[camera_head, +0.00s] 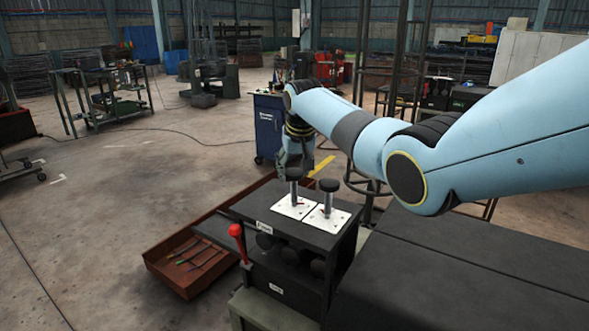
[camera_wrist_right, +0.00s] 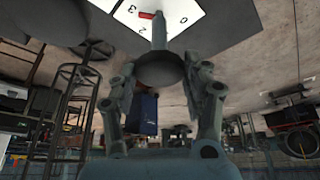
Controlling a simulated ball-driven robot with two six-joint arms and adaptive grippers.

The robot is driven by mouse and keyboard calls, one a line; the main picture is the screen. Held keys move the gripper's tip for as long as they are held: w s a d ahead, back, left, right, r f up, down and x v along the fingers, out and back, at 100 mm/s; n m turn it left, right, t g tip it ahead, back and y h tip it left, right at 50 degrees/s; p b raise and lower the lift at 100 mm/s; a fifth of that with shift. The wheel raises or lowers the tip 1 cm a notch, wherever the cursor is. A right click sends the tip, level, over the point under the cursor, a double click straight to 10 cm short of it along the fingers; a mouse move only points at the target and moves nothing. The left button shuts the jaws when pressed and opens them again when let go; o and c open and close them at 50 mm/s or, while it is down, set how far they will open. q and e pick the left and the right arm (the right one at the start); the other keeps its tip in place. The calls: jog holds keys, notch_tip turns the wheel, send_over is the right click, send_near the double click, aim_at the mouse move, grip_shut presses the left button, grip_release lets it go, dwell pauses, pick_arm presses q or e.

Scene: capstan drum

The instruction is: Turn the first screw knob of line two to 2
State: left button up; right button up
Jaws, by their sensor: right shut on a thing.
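A black box (camera_head: 290,250) carries two white dial plates on its top. A grey post with a dark round knob stands on each plate. My right gripper (camera_head: 292,162) is over the left knob (camera_head: 294,174) and shut on it from above. In the right wrist view that knob (camera_wrist_right: 160,70) sits between the two fingers of the gripper (camera_wrist_right: 163,75). Its dial plate (camera_wrist_right: 205,14) shows 0, 2 and 3; a red pointer (camera_wrist_right: 146,15) beside the post points towards the 3. The right knob (camera_head: 329,186) stands free. My left gripper is out of view.
A red-handled lever (camera_head: 237,232) stands at the box's left front. More dark knobs are under the top, partly in shadow. A brown tray with tools (camera_head: 180,275) lies left of the box. A dark bench surface (camera_head: 450,270) is at the right. A blue cabinet (camera_head: 268,127) stands behind.

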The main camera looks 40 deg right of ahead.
jog(key=shift+r+n+y+p, duration=0.1)
jog(key=shift+n+y+p, duration=0.2)
jog(key=shift+n+p, duration=0.35)
jog(key=shift+d+n+y, duration=0.15)
jog(key=shift+n+y, duration=0.15)
jog(key=shift+n, duration=0.55)
jog(key=n+y, duration=0.1)
jog(key=n, duration=0.1)
jog(key=shift+n, duration=0.4)
jog(key=n+b, duration=0.1)
jog(key=n+y+b, duration=0.1)
jog(key=n, duration=0.1)
jog(key=shift+d+f+b, duration=0.1)
jog(key=shift+f+b, duration=0.15)
jog(key=shift+b, duration=0.15)
jog(key=shift+r+n+g+y+b, duration=0.15)
jog(key=shift+n+y+b, duration=0.15)
jog(key=shift+n+b, duration=0.35)
jog(key=shift+n+g+y+b, duration=0.15)
jog(key=shift+n+y+b, duration=0.15)
jog(key=shift+n+b, duration=0.35)
